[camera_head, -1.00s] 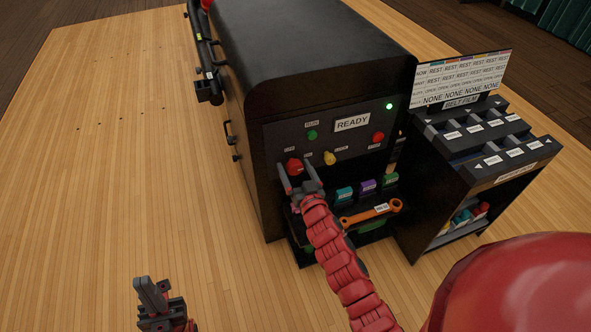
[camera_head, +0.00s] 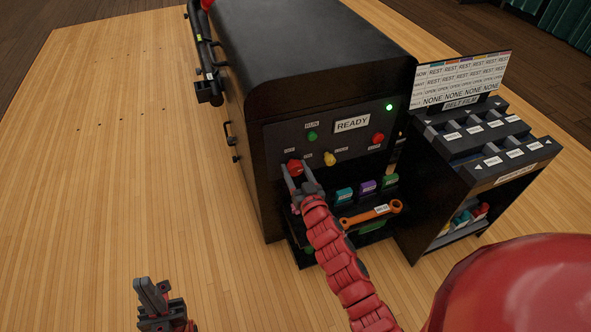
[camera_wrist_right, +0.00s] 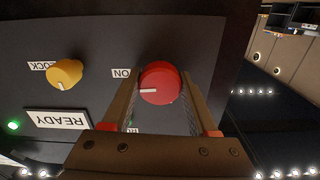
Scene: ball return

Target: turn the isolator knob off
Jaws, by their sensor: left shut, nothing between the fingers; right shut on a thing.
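The red isolator knob (camera_head: 294,167) is on the lower left of the dark machine's front panel. It also shows in the right wrist view (camera_wrist_right: 160,80), with its white pointer line toward the left, just below the ON label (camera_wrist_right: 122,73). My right gripper (camera_head: 298,178) is shut on the knob, with one finger on each side of it. My left gripper (camera_head: 152,290) is shut and empty, low over the wooden floor and away from the machine.
A yellow knob (camera_head: 329,158), a green button (camera_head: 312,136) and a red button (camera_head: 378,138) share the panel with a READY sign (camera_head: 352,123). An orange wrench (camera_head: 370,213) lies below. A labelled rack (camera_head: 490,150) stands right. Floor at left is clear.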

